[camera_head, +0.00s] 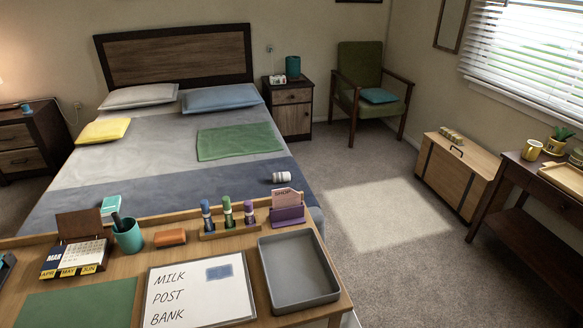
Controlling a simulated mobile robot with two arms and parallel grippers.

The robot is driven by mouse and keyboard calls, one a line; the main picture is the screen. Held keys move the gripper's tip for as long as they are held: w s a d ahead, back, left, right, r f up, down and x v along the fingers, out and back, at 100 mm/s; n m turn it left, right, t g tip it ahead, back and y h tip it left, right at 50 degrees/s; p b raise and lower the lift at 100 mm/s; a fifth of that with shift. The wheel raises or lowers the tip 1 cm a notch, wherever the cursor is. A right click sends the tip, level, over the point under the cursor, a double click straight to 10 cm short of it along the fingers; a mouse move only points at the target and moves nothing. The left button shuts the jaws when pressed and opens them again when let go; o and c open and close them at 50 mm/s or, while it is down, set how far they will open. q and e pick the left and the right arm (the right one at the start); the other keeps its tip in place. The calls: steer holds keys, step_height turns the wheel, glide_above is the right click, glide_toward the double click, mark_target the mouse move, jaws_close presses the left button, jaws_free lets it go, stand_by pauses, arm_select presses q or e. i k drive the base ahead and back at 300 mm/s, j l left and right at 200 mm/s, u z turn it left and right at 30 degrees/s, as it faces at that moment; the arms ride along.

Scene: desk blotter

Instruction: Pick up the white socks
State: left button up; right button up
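A small white rolled bundle (281,177), which looks like the white socks, lies near the right edge of the bed (150,165), on the dark blue band of the cover. It is just behind the far edge of the desk (200,250), above the purple card holder in the picture. It looks unobstructed. Neither of my grippers is in view.
The desk holds a whiteboard (200,290), a grey tray (298,270), a green blotter (80,305), a teal pen cup (128,236), markers (228,212) and a purple card holder (287,213). Open carpet (380,215) lies right of the bed, before a wooden chest (455,175).

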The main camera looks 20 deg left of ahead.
mark_target(281, 177)
steer(key=i+l+z, duration=0.4)
steer(key=l, duration=0.25)
steer(key=i+l+z, duration=0.85)
steer(key=i, duration=0.35)
steer(key=i+u, duration=0.4)
steer(key=i+l+u, duration=0.15)
steer(key=i+u, duration=0.25)
steer(key=i+j+u, duration=0.25)
steer(key=u, duration=0.25)
steer(key=i+u, duration=0.95)
steer(key=i+l+u, duration=0.2)
steer(key=u, duration=0.25)
steer(key=i+l+u, duration=0.35)
steer(key=u, duration=0.15)
steer(key=i, duration=0.05)
